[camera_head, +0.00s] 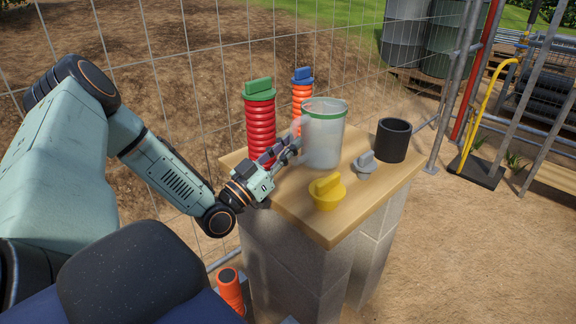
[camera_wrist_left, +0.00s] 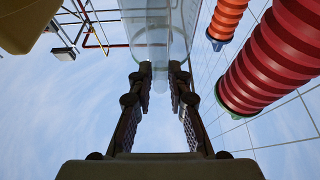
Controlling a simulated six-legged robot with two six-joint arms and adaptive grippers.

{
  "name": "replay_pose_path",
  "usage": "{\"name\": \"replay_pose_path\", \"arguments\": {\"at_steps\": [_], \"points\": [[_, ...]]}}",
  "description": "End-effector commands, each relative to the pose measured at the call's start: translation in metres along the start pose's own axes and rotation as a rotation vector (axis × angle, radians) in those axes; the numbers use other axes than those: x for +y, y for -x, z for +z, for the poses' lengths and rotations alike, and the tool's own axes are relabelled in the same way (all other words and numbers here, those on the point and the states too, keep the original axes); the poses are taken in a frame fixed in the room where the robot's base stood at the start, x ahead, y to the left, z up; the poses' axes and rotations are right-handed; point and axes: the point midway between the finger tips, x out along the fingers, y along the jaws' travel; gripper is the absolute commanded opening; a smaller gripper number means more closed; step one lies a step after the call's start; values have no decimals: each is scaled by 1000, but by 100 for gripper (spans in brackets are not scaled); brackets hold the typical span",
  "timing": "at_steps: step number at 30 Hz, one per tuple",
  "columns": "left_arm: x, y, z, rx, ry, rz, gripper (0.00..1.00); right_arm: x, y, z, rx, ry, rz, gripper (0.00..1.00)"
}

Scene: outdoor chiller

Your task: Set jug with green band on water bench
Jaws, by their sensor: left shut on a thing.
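The clear jug with the green band (camera_head: 323,140) is upright at the middle of the wooden-topped bench (camera_head: 285,191). Its green band runs around the rim. My left gripper (camera_head: 292,148) reaches in from the left and is shut on the jug's handle side. In the left wrist view, the two fingertips (camera_wrist_left: 163,62) meet at the see-through jug (camera_wrist_left: 150,20). I cannot tell whether the jug's base touches the bench top. The exact grip on the handle is hard to make out. My right gripper is not in view.
A red ribbed bottle with green lid (camera_head: 260,125) and an orange one with blue lid (camera_head: 302,92) stand behind the gripper. Wire fence (camera_head: 200,60) runs behind.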

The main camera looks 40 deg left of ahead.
Motion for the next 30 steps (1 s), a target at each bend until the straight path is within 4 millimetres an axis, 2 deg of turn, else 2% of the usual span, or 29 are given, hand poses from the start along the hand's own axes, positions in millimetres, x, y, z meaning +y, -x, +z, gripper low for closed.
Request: {"name": "replay_pose_path", "arguments": {"at_steps": [9,23,24,30], "points": [[-2,11,32,0,-3,1,0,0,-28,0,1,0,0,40],[-2,13,36,2,-1,0,0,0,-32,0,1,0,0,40],[-2,13,35,1,-1,0,21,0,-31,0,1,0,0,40],[-2,12,35,1,-1,-1,38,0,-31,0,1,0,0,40]]}}
